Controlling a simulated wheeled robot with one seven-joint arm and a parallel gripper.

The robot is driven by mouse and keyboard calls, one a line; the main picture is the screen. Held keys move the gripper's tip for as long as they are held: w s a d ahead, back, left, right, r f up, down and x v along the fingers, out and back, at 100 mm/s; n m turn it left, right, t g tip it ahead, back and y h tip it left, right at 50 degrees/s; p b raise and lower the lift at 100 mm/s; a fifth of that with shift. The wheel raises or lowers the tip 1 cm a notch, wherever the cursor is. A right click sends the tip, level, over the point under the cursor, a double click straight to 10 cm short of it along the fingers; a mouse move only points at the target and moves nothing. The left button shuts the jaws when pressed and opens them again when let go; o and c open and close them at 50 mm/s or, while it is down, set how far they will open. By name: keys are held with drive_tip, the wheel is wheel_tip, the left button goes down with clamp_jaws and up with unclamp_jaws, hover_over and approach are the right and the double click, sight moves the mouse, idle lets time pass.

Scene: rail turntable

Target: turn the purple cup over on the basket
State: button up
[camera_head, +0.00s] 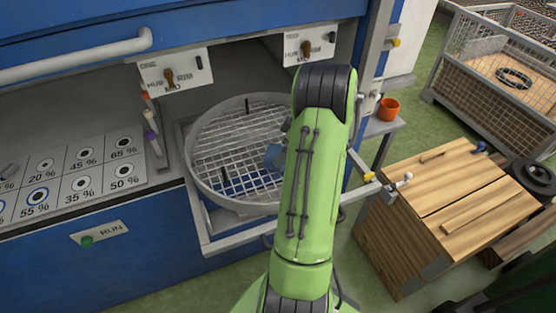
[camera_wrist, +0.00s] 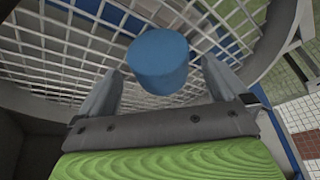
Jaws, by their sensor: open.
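A blue cup (camera_wrist: 158,62) sits on the round wire basket (camera_wrist: 55,55) in the wrist view. It also shows in the head view (camera_head: 272,157), partly behind my arm, toward the basket's right side. It looks blue; I see no clearly purple cup on the basket. A smooth blue face is toward the wrist camera, and I cannot tell which end is its mouth. My gripper (camera_wrist: 162,70) is open, with one finger on each side of the cup and visible gaps between. The basket (camera_head: 205,180) in the head view is a grey mesh with a raised rim.
An orange cup (camera_head: 388,109) stands on a small shelf to the right. Small coloured tubes (camera_head: 150,125) line the left side, beside a percentage chart (camera_head: 75,180). A wooden box (camera_head: 450,200) stands at right.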

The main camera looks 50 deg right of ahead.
drive_tip(key=x, duration=0.4)
drive_tip(key=shift+w+f, duration=0.25)
drive_tip(key=shift+f, duration=0.05)
drive_tip(key=shift+r, duration=0.1)
drive_tip(key=shift+c, duration=0.5)
